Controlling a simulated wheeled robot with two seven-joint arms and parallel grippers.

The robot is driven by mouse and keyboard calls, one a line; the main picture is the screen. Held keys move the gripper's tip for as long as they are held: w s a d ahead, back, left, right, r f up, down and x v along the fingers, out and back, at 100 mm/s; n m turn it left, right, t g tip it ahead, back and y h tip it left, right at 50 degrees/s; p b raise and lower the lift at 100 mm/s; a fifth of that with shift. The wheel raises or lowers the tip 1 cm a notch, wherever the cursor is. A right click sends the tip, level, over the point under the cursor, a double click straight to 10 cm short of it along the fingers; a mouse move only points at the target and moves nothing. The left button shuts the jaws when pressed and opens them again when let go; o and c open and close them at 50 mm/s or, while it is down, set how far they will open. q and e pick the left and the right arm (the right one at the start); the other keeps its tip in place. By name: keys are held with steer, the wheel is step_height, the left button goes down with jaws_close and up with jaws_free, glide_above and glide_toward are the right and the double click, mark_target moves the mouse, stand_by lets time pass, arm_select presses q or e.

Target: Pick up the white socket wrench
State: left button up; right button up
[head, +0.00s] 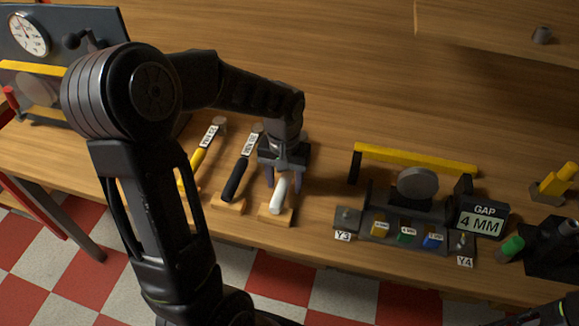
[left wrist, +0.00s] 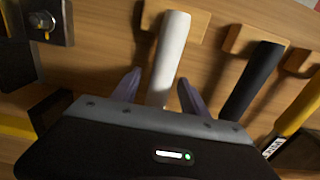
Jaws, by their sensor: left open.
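The white socket wrench (head: 279,195) rests with its white handle on a small wooden block at the front of the bench, its upper part hidden under my left gripper. My left gripper (head: 283,178) is over it, open, with a finger on each side of the handle. In the left wrist view the white handle (left wrist: 169,60) runs between the two purple fingertips (left wrist: 158,88), with a visible space on both sides. My right gripper is not clearly seen; only a dark part of my arm shows at the bottom right corner of the head view.
A black-handled wrench (head: 236,178) and a yellow-handled one (head: 199,160) lie to the left on similar blocks. A fixture with a grey disc (head: 418,184) and a "GAP 4 MM" display (head: 481,222) stands to the right. The bench behind is clear.

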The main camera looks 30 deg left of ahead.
stand_by(0.4)
arm_select(q)
jaws_close()
stand_by(0.4)
